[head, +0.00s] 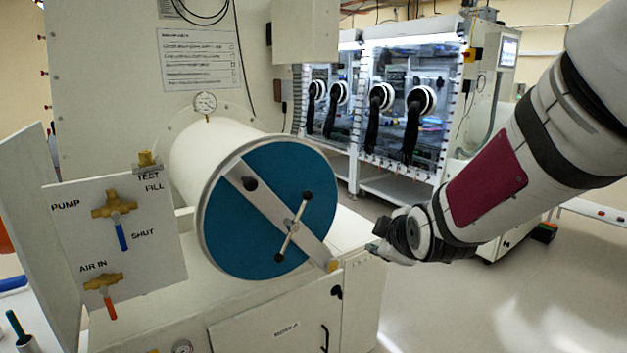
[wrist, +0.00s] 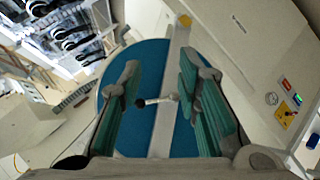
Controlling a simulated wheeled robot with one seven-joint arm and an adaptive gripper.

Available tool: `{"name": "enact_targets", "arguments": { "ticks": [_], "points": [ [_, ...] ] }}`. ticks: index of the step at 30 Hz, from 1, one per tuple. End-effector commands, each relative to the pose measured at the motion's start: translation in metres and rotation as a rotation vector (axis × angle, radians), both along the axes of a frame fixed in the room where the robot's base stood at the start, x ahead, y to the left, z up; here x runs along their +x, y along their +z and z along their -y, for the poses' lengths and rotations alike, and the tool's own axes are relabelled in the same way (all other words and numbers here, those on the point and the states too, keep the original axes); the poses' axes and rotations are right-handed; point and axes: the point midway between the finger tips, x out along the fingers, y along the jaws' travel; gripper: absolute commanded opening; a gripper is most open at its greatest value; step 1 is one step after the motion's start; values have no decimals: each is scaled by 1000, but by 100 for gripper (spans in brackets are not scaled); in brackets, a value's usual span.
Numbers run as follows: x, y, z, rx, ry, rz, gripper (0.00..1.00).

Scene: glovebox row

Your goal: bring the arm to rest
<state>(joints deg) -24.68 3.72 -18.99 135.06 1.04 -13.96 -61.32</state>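My gripper (head: 380,249) is at the end of my arm, to the right of the round blue door (head: 255,225) in the head view. In the wrist view my gripper (wrist: 160,78) has its two green-padded fingers spread apart, with nothing held between them. The blue door (wrist: 152,60) with its pale crossbar (wrist: 168,100) shows beyond the fingers. A dark knob (wrist: 140,103) of the door's handle shows in the gap, apart from the fingers. In the head view the T-shaped handle (head: 294,228) sits on the crossbar, clear of my gripper.
A valve panel (head: 150,240) at the left carries a blue-handled valve (head: 121,235) and an orange-handled valve (head: 109,306). Gloveboxes (head: 400,95) stand behind. The floor (head: 520,300) at the right front looks clear.

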Motion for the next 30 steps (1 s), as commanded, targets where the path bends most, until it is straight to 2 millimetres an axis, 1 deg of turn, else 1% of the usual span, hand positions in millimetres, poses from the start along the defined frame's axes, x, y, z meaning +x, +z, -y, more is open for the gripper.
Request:
{"name": "enact_targets", "arguments": {
  "ticks": [1,5,6,8,9,11,12,13,15,18,21,24,27,30],
  "points": [
    [-15,13,7,76,-49,-30,31],
    [-60,31,19,253,-180,-136,31],
    [-75,36,23,303,-223,-167,31],
    [-98,43,27,371,-288,-212,31],
    [-114,47,30,414,-332,-240,31],
    [-139,53,34,472,-401,-281,31],
    [-156,56,37,509,-450,-307,31],
    [-169,58,38,535,-488,-324,31],
    [-199,62,42,587,-576,-364,31],
    [-237,64,47,645,-696,-406,31],
    [-265,64,49,682,-793,-433,31],
    [-283,62,50,703,-857,-451,31],
    [-291,62,51,712,-887,-458,31],
    [-293,61,51,714,-893,-460,31]
  ]
}}
